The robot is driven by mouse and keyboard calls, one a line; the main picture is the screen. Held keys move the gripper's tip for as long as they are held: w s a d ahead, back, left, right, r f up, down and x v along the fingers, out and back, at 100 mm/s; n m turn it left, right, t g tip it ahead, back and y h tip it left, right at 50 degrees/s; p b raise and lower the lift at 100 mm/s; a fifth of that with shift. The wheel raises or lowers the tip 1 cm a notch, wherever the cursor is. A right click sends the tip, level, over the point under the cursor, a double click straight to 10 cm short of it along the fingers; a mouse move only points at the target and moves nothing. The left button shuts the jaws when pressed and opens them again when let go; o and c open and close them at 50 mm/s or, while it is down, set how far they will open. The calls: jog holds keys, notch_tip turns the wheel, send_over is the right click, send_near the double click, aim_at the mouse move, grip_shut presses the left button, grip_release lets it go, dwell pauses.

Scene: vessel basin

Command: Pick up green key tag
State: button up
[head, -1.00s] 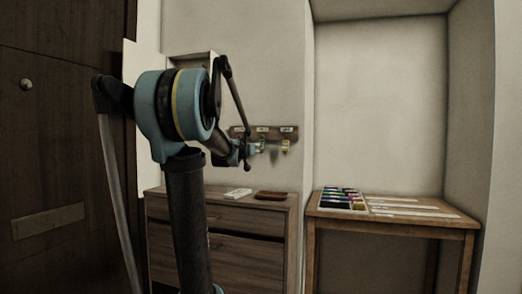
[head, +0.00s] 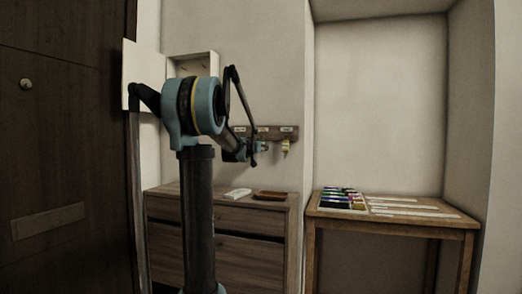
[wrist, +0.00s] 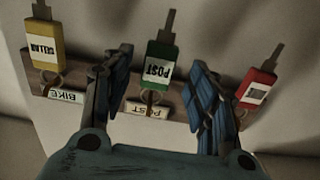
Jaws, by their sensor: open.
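The green key tag (wrist: 161,64), labelled POST, hangs from a hook on the rack in the wrist view. It sits between the two spread fingers of my gripper (wrist: 160,72), with a gap on each side. The picture is turned, so its lettering reads upside down. In the head view my gripper (head: 262,146) is at the wall rack (head: 270,131), and I cannot make out the green tag there.
A yellow CELLAR tag (wrist: 45,45) hangs left of the fingers, above a BIKE label (wrist: 62,95). A red tag (wrist: 256,88) hangs close to the right finger. Below the rack stands a dresser (head: 245,215); a wooden table (head: 320,212) stands right.

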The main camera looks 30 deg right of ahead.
jog(key=shift+x, duration=1.25)
jog(key=c, duration=1.1)
jog(key=shift+c, duration=0.2)
jog(key=shift+r, duration=0.55)
jog(key=v, duration=1.8)
jog(key=shift+r, duration=0.2)
